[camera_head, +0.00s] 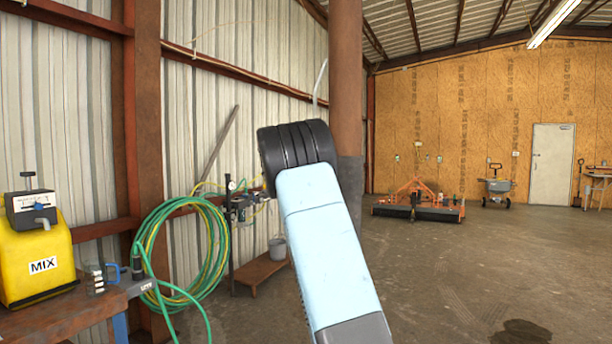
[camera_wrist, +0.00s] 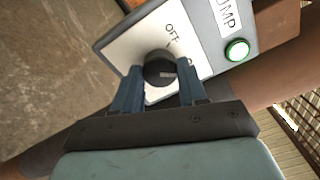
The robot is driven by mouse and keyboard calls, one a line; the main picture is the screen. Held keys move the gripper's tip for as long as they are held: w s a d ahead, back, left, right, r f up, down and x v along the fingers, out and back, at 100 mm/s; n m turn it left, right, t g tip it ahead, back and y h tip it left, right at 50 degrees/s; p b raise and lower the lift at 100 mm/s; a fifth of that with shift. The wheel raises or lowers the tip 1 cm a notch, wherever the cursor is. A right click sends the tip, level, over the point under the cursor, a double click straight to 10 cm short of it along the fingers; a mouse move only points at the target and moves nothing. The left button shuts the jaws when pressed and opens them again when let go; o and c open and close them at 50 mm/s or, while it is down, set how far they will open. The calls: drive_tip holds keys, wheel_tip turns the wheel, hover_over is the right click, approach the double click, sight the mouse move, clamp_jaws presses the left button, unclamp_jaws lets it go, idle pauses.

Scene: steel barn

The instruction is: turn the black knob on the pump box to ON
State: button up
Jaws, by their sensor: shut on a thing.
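In the wrist view the pump box (camera_wrist: 115,42) is a grey box with a pale face plate, tilted in the picture. Its black round knob (camera_wrist: 158,65) sits between the two blue fingers of my gripper (camera_wrist: 160,72), which are shut on it from both sides. A short pale mark on the knob points roughly right. The word OFF shows above the knob; the ON label is not clearly readable. A green lamp (camera_wrist: 237,50) on the box looks lit. In the head view my own arm hides the gripper and knob.
In the head view a yellow MIX tank (camera_head: 35,262) stands on a wooden bench (camera_head: 60,315) at left. A green and yellow hose coil (camera_head: 210,250) hangs by the wall. A steel column (camera_head: 346,90) stands behind my arm. The floor at right is mostly open.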

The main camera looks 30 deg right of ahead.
drive_tip(key=shift+f+m, duration=0.3)
drive_tip(key=shift+f, duration=0.1)
drive_tip(key=o, duration=0.8)
drive_tip(key=shift+c, duration=0.2)
drive_tip(key=o, duration=0.3)
drive_tip(key=shift+r, duration=0.2)
drive_tip(key=v, duration=1.3)
drive_tip(key=shift+s+a, duration=0.15)
drive_tip(key=shift+a, duration=0.15)
drive_tip(key=shift+f, duration=0.1)
